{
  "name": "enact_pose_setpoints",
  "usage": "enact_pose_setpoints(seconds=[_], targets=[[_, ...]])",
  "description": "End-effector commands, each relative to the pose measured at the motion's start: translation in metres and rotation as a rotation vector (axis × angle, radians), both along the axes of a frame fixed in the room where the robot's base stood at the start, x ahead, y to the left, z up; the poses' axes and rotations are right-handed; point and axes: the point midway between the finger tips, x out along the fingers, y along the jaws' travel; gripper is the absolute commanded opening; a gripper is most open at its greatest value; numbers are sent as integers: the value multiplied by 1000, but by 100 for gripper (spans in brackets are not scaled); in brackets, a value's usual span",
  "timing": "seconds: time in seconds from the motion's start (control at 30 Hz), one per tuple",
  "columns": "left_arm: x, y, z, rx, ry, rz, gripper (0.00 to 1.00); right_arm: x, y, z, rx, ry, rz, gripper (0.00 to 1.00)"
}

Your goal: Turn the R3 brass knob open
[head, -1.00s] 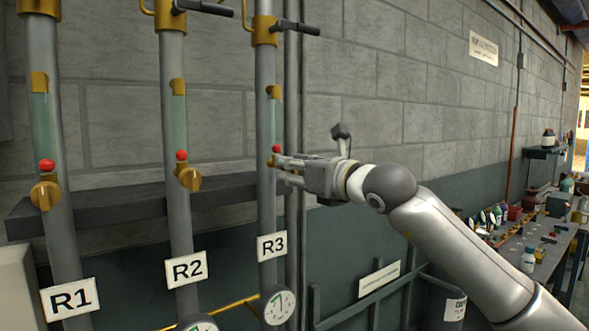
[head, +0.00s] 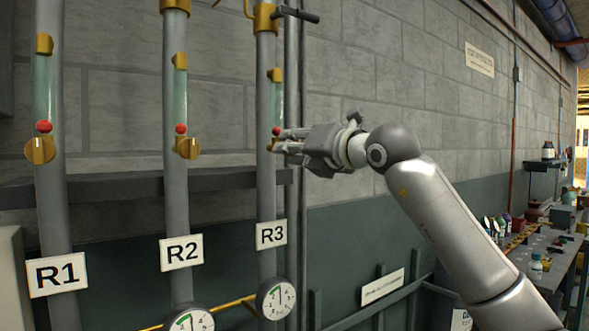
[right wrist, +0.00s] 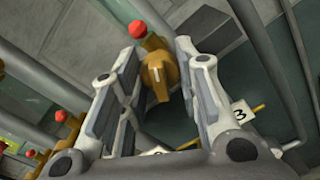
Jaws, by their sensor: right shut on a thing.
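The R3 brass knob is on the R3 pipe (head: 266,190) just under a small red ball (head: 276,131). In the head view my right gripper (head: 278,141) covers most of it. In the right wrist view the brass knob (right wrist: 157,72) sits between the two fingers, with a pale line on its face. My right gripper (right wrist: 156,78) is shut on this knob, a finger on either side. The R3 label (head: 271,234) hangs lower on the same pipe. My left gripper is not in view.
The R2 pipe (head: 176,215) and R1 pipe (head: 48,210), with their own brass knobs, stand to the left. A dark ledge (head: 110,186) runs behind the pipes. A gauge (head: 276,299) sits below the R3 label. A cluttered bench stands at far right.

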Motion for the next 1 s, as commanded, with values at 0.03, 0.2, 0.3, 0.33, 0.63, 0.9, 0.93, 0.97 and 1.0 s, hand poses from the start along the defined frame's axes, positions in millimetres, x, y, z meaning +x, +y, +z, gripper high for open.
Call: enact_pose_setpoints(seconds=[0.03,0.2,0.3,0.33,0.63,0.9,0.93,0.97,1.0], targets=[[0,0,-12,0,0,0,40,0,1,-5,37,26,1,6],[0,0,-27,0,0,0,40,0,1,-4,167,121,0,6],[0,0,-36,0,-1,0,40,0,0,-4,243,177,0,6],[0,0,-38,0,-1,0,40,0,0,-4,267,193,0,6],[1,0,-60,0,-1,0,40,0,0,-3,495,360,-1,6],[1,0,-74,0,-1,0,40,0,0,-2,672,489,-1,6],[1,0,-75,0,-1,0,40,0,0,-2,688,501,0,6],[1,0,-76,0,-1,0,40,0,0,-2,704,513,-1,6],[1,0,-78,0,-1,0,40,0,0,-2,723,526,-2,6]])
